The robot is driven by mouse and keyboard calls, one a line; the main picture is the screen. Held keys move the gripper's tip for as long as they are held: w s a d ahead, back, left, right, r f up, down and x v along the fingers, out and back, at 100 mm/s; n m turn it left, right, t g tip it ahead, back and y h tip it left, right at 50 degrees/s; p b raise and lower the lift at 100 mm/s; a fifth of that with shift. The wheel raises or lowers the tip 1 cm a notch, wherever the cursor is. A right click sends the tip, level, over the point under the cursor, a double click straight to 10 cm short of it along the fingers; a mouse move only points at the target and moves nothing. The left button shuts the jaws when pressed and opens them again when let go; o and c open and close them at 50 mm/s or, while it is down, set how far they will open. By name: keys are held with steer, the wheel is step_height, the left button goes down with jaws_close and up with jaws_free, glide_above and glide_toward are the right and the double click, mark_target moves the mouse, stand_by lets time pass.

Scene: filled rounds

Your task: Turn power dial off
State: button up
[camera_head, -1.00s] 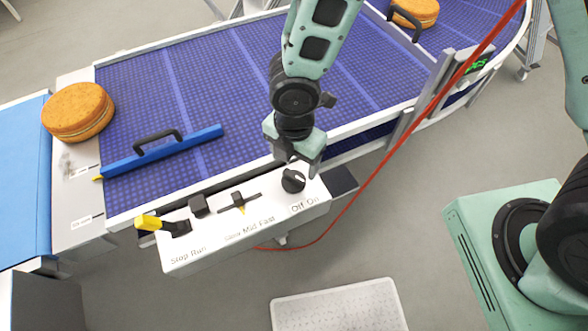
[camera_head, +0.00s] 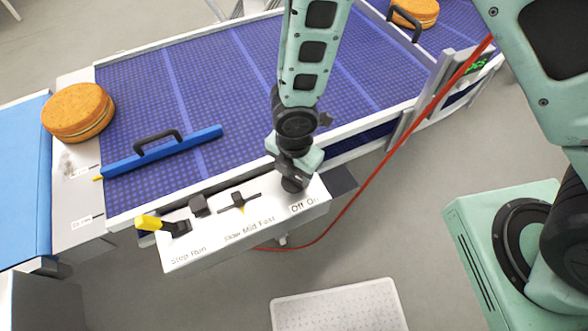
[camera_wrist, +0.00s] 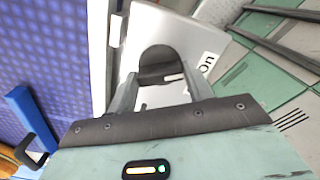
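The power dial is a round black knob (camera_wrist: 160,66) with a white pointer line, at the right end of the white control panel (camera_head: 215,240). In the head view it is mostly hidden under my gripper (camera_head: 293,181), beside the printed "Off On" label. In the wrist view my gripper (camera_wrist: 160,88) has its two fingers apart, one on each side of the knob. I cannot tell whether the fingertips touch it. Part of the "On" label shows right of the knob in the wrist view.
The panel also carries a yellow-tipped Stop/Run lever (camera_head: 150,222), a black button (camera_head: 199,205) and a Slow/Mid/Fast slider (camera_head: 238,200). Behind it lies the blue conveyor (camera_head: 230,90) with a blue handled bar (camera_head: 160,152). A red cable (camera_head: 375,172) hangs to the right.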

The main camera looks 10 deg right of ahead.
mark_target(294, 175)
steer(key=m+b, duration=0.3)
steer(key=m, duration=0.2)
steer(key=shift+f+m+b, duration=0.15)
steer(key=shift+m+b, duration=0.15)
steer(key=shift+m, duration=0.1)
steer(key=m+b, duration=0.2)
steer(key=m, duration=0.4)
steer(key=shift+s+b, duration=0.1)
steer(key=shift+b, duration=0.3)
steer(key=shift+r, duration=0.2)
steer(key=o, duration=1)
step_height(294, 175, up, 17)
steer(key=shift+r+b, duration=0.2)
steer(key=shift+b, duration=0.3)
steer(key=s+d+m, duration=0.2)
steer(key=s, duration=0.1)
steer(key=s+d+m, duration=0.3)
steer(key=s, duration=0.1)
steer(key=s+d+r+m, duration=0.1)
steer(key=s+d+m, duration=0.1)
steer(key=s+d, duration=0.1)
steer(key=shift+s+m+y, duration=0.3)
steer(key=shift+s+m, duration=0.1)
steer(key=shift+s, duration=0.25)
